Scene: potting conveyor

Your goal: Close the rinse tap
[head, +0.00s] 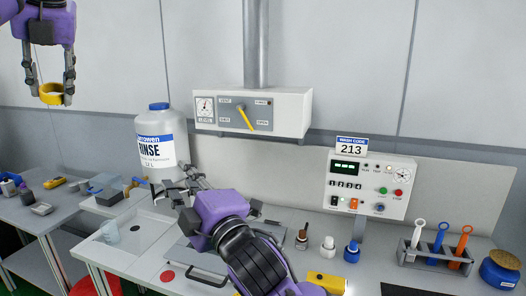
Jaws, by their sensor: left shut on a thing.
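The white rinse container (155,148) with a blue cap and a "RINSE" label stands at the back left of the bench. Its tap is not clearly visible; the area below the label is partly covered by my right gripper. My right gripper (176,182) is at the container's lower right, with its fingers spread apart. I cannot tell whether a finger touches the tap. My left gripper (54,92) is high at the top left, shut on a yellow ring-like thing (51,98), well away from the container.
A wall box with a yellow lever (244,117) hangs above the bench.

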